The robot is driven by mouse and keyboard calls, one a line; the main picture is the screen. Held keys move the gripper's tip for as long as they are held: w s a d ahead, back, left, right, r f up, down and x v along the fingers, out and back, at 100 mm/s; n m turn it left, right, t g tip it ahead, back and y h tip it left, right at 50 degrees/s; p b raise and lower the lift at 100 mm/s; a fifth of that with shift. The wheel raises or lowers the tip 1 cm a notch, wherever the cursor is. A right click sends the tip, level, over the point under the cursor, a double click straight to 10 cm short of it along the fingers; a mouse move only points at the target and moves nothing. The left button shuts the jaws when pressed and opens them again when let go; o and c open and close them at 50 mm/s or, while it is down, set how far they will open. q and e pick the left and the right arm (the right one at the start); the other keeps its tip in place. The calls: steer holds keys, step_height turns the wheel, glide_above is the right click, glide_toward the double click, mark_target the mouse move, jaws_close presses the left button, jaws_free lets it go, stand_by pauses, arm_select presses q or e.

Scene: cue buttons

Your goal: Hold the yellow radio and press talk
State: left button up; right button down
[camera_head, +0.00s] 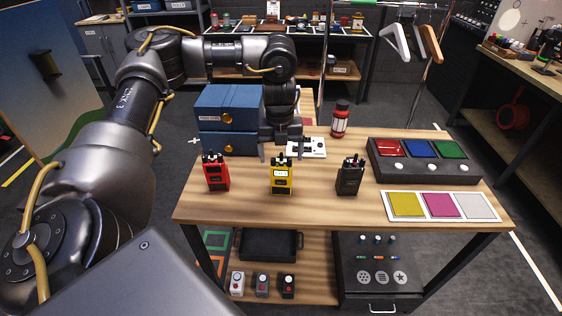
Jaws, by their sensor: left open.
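The yellow radio (282,175) stands upright on the wooden table, in the middle of a row of three. A red radio (216,173) stands to its left and a black radio (349,176) to its right. My left gripper (281,150) points down just behind and above the yellow radio, with its fingers apart and nothing seen between them. I cannot tell whether a finger touches the radio. The talk button is too small to make out. My right gripper does not show.
Blue drawer boxes (228,120) stand at the table's back left. A red bottle (340,118), a black tray with red, blue and green panels (424,172) and a card of coloured squares (441,206) are to the right. The table's front strip (300,208) is clear.

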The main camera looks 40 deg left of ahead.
mark_target(281, 164)
arm_select(q)
steer(key=shift+f, duration=1.85)
steer(key=shift+c, duration=0.3)
steer(key=c, duration=1.1)
